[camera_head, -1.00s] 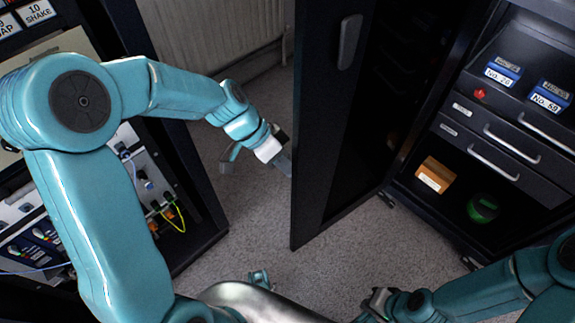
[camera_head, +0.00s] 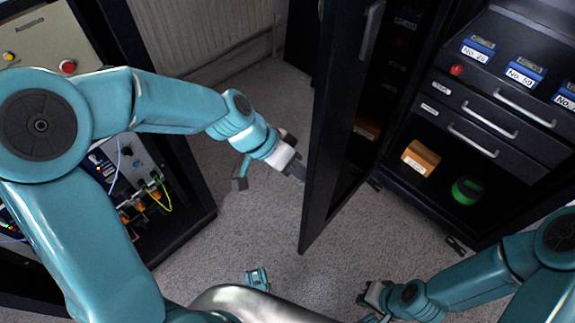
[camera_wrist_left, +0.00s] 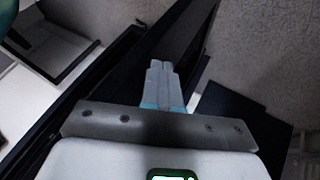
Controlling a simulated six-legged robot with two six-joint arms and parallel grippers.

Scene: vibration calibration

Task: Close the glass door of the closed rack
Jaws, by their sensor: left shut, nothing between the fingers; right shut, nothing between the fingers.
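The rack's dark-framed glass door (camera_head: 328,150) stands swung open in the middle of the head view, with a grey handle (camera_head: 374,25) near its top. The black rack (camera_head: 470,215) is to the right of the door, its front open. My left gripper (camera_head: 300,173) is shut and empty, its tips at the door's left face; I cannot tell if they touch. In the left wrist view my shut left fingers (camera_wrist_left: 161,85) point at the dark door (camera_wrist_left: 185,40). My right gripper (camera_head: 372,298) is low in the head view, shut and empty, away from the door.
The rack holds labelled blue boxes (camera_head: 524,73), drawers (camera_head: 488,115), an orange box (camera_head: 420,158) and a green round item (camera_head: 467,190). An equipment cabinet (camera_head: 185,225) with cables stands at the left. A radiator (camera_head: 205,35) is behind.

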